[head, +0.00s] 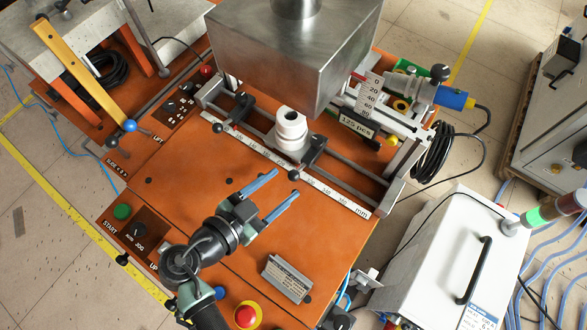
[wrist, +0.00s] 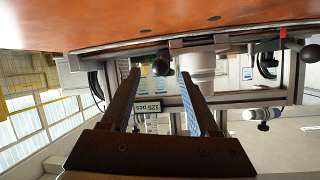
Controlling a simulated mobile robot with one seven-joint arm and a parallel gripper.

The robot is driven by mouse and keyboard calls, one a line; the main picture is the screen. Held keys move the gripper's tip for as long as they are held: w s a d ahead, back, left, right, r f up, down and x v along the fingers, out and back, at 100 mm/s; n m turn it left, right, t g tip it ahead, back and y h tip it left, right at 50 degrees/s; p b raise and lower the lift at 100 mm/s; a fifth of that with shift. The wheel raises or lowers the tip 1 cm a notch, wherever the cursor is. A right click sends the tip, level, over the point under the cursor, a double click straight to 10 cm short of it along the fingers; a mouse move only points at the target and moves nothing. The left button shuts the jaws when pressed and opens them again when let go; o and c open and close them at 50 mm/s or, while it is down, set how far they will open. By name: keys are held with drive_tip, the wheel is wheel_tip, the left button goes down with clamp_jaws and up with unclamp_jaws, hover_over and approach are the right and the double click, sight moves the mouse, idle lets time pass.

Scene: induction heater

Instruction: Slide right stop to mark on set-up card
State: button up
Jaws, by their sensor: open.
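The right stop (head: 312,152) is a dark clamp on the guide rods, with a black ball-ended lever (head: 294,175) pointing to the front. My gripper (head: 287,182) is open, its two blue-lined fingers on either side of that ball in the picture. In the wrist view the ball (wrist: 163,63) shows between the fingertips (wrist: 161,72); I cannot tell whether they touch it. A white stepped cylinder (head: 291,133) stands just left of the stop. A white millimetre scale (head: 262,150) runs in front of the rods. The set-up card (head: 287,277) stands at the front; its text is unreadable.
The left stop (head: 238,106) sits further along the rods. A metal hood (head: 290,45) hangs above the back. A "125 pcs" plate (head: 357,124) is at the right. START button (head: 122,212) and red emergency button (head: 247,315) flank the clear orange tabletop (head: 195,175).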

sight(290, 179)
drive_tip(key=x, duration=0.5)
drive_tip(key=shift+p, duration=0.35)
drive_tip(key=shift+a, duration=0.1)
clamp_jaws()
idle(1.0)
